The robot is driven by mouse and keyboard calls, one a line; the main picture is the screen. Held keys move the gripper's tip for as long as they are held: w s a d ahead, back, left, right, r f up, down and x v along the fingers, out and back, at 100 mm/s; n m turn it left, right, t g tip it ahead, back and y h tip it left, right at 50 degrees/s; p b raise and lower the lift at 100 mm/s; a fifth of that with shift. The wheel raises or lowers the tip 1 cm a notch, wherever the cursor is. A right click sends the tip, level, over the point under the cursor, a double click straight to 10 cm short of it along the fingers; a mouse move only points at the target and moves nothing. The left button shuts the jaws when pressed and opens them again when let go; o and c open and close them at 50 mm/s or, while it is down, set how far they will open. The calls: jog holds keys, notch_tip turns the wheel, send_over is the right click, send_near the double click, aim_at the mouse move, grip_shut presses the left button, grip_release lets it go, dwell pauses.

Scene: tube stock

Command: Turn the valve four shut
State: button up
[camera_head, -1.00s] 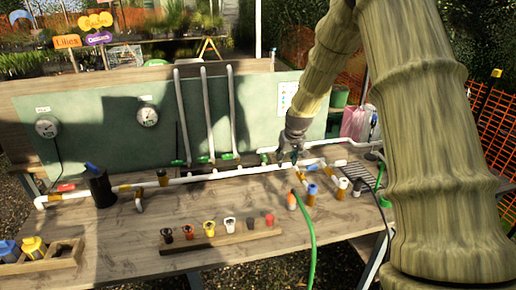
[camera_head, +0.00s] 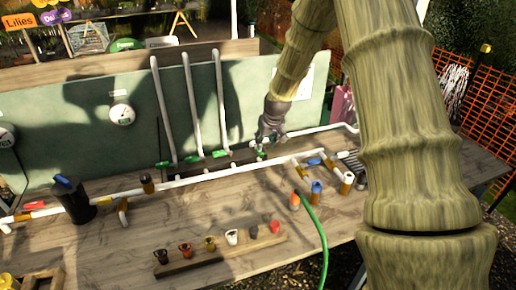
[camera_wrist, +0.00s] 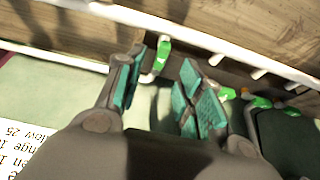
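Several green valves sit along the white pipework at the back of the bench. Three stand at the feet of the upright white pipes: the left one (camera_head: 163,163), the middle one (camera_head: 193,158) and the right one (camera_head: 221,153). A further green valve lies to their right, partly hidden by my gripper (camera_head: 267,139); no number is readable on it. In the wrist view, a green valve handle (camera_wrist: 164,46) shows between and just beyond the teal-padded fingertips of my gripper (camera_wrist: 163,61). The fingers are apart with a gap around the handle; contact cannot be told.
White pipe (camera_head: 210,177) runs along the bench (camera_head: 160,218) in front of the valves. A dark cup (camera_head: 72,200) stands left. A wooden rack (camera_head: 222,253) with several coloured fittings lies in front. A green hose (camera_head: 318,235) and short capped pipe stubs are at right. A green panel (camera_head: 90,95) stands behind.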

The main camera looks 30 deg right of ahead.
aim_at(262, 153)
jog(key=w+f, duration=0.1)
jog(key=f, duration=0.1)
jog(key=w+f+p, duration=0.1)
jog(key=w+f, duration=0.1)
jog(key=w+f+p, duration=0.1)
jog(key=w+f, duration=0.1)
jog(key=shift+w+d+f, duration=0.1)
jog(key=shift+d+f, duration=0.1)
jog(key=shift+f, duration=0.35)
jog(key=shift+s, duration=0.25)
jog(key=shift+s+d+r, duration=0.1)
jog(key=shift+s+r, duration=0.15)
jog(key=shift+s, duration=0.2)
jog(key=shift+s+r, duration=0.2)
jog(key=shift+s, duration=0.25)
jog(key=shift+w+f, duration=0.7)
jog(key=shift+w, duration=0.05)
jog(key=shift+w+f, duration=0.2)
jog(key=shift+w, duration=0.1)
jog(key=shift+c, duration=1.3)
jog(key=shift+r, duration=0.1)
jog(key=c, duration=0.4)
jog(key=shift+s+r, duration=0.2)
jog(key=shift+s, duration=0.1)
grip_shut()
